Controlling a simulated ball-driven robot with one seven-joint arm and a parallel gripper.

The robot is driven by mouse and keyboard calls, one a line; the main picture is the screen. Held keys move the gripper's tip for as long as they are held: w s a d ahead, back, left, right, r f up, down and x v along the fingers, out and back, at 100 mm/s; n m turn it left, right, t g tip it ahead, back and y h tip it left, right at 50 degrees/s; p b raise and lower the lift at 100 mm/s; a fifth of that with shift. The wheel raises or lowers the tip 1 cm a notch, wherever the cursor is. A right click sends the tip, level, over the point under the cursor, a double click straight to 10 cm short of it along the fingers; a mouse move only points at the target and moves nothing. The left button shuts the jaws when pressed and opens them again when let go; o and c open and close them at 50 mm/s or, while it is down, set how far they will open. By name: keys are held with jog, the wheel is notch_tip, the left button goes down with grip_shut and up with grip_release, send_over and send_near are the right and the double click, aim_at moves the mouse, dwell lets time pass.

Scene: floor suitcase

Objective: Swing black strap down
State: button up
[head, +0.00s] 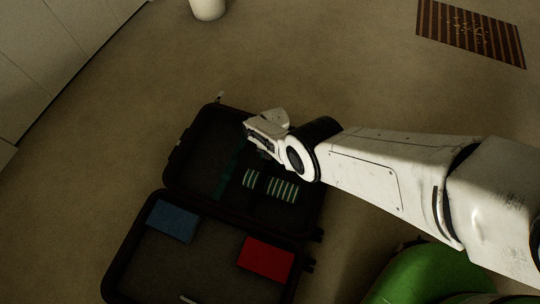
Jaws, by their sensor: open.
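An open black suitcase (180,187) lies on the floor with its two halves spread apart. A dark, greenish strap (229,174) runs along the far half, left of a striped green item; it is dim, and I cannot tell whether this is the black strap. My gripper (258,140) is over the upper part of the far half, near the strap's upper end. It is open. I cannot tell whether it touches the strap. My gripper and wrist hide the upper right part of that half.
The near half holds a blue item (172,221) and a red item (266,259). The striped item (283,189) lies in the far half. A green rounded object (430,278) is at lower right. A white cylinder (208,8) stands far off. Floor left of the suitcase is clear.

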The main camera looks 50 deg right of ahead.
notch_tip(320, 180, up, 10)
jog(key=d+p, duration=0.1)
jog(key=p, duration=0.6)
jog(key=shift+w+d, duration=0.35)
jog(key=shift+f, duration=0.15)
